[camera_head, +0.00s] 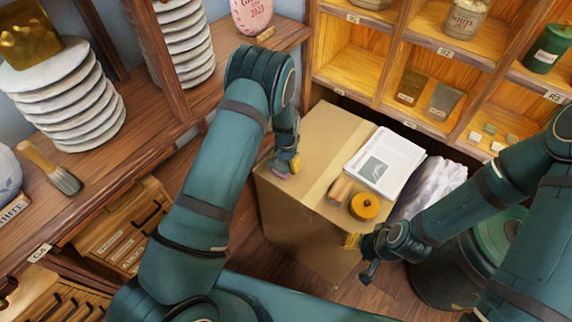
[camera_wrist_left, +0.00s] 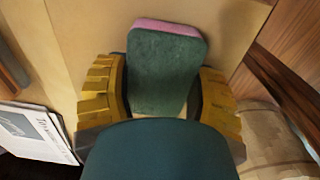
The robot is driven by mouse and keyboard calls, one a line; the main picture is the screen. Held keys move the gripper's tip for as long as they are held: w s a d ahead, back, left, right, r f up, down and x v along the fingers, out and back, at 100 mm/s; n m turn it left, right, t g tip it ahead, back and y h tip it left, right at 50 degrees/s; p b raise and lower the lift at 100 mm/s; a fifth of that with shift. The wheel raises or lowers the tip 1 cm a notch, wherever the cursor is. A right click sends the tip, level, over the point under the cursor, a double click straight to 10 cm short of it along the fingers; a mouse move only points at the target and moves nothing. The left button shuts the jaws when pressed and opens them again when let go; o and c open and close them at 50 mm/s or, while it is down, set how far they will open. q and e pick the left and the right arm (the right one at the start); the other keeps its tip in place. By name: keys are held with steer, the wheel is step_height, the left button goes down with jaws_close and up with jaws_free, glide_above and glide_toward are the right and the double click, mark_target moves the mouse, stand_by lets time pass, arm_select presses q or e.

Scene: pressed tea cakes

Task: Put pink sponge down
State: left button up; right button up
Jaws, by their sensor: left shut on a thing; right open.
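The pink sponge (camera_wrist_left: 165,68) has a dark green face and a pink edge; in the left wrist view it sits between the yellow-padded fingers. My left gripper (camera_wrist_left: 163,105) is shut on it. In the head view, my left gripper (camera_head: 289,165) is over the left part of the cardboard box top (camera_head: 312,150), and only a sliver of pink sponge (camera_head: 277,169) shows beside it. I cannot tell whether the sponge touches the box. My right gripper (camera_head: 361,257) is open and empty, beside the box's front right corner.
On the box are a printed paper stack (camera_head: 385,160), a yellow round tin (camera_head: 365,206) and a small wooden-brown object (camera_head: 340,191). The box's back left top is clear. A shelf of cubbies (camera_head: 440,60) stands behind, and stacked white discs (camera_head: 68,95) are at left.

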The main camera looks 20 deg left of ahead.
mark_target(286, 162)
arm_select(q)
steer(key=shift+f, duration=0.35)
steer(key=shift+f, duration=0.2)
steer(key=o, duration=1.2)
steer(key=shift+o, duration=0.2)
steer(key=shift+r, duration=0.2)
step_height(286, 162, up, 12)
steer(key=p, duration=0.2)
steer(key=s+d+f+n+h, duration=0.1)
steer(key=s+f+n, duration=0.15)
steer(key=s, duration=0.45)
steer(key=s+d+f+n+h, duration=0.1)
steer(key=s+d+f, duration=0.1)
steer(key=s+f, duration=0.3)
steer(key=s+d+r+n+h, duration=0.1)
steer(key=s+d, duration=0.1)
steer(key=s, duration=0.4)
steer(key=s+d+r+n+t+h, duration=0.1)
steer(key=s+d, duration=0.1)
steer(key=s, duration=0.4)
steer(key=shift+s+r+t, duration=0.15)
steer(key=shift+r+t, duration=0.15)
